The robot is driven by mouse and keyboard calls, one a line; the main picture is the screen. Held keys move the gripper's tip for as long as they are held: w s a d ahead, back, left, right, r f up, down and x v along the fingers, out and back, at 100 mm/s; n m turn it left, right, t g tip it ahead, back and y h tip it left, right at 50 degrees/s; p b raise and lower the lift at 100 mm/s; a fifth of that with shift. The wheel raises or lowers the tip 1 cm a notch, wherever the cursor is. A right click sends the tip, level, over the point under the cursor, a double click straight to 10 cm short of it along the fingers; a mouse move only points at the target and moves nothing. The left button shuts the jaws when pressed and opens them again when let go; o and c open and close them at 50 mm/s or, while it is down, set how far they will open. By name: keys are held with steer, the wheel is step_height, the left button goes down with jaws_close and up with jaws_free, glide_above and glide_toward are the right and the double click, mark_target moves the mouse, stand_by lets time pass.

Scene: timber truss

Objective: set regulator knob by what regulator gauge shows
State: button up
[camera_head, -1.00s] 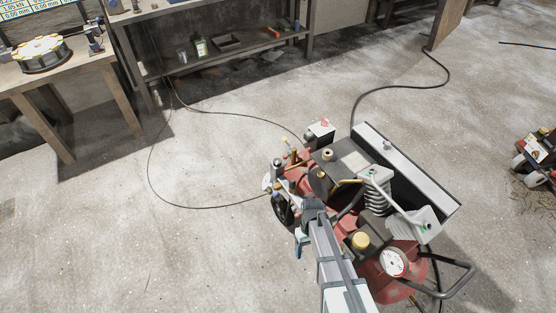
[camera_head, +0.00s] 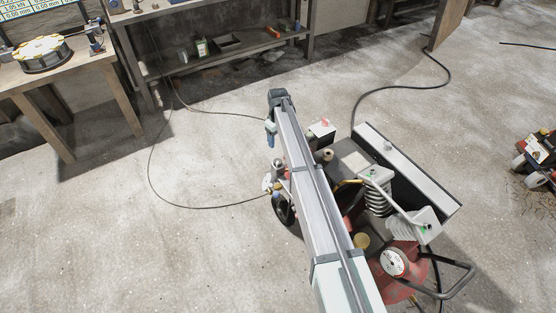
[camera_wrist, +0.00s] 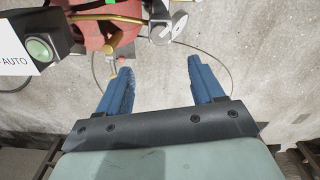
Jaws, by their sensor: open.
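The compressor (camera_head: 372,208) with its red tank stands on the floor, partly hidden by my arm. A grey metal fitting (camera_head: 278,166), perhaps the regulator, sits at its left end; a pale round disc (camera_head: 267,184) beside it may be the regulator gauge. Its reading cannot be made out. In the wrist view a grey round knob-like part (camera_wrist: 160,33) and a pale disc (camera_wrist: 179,24) show at the top, just beyond my fingertips. I cannot tell for sure which is the knob. My gripper (camera_wrist: 158,64) is open and empty, its blue fingers apart over the floor, touching nothing.
A white-faced dial (camera_head: 394,262) sits on the compressor's near end. A thin hose (camera_head: 150,165) loops over bare floor on the left.

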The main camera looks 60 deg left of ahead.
mark_target(278, 161)
step_height(278, 161, down, 14)
steer(key=shift+r, duration=0.2)
stand_by(0.4)
steer(key=c, duration=1.1)
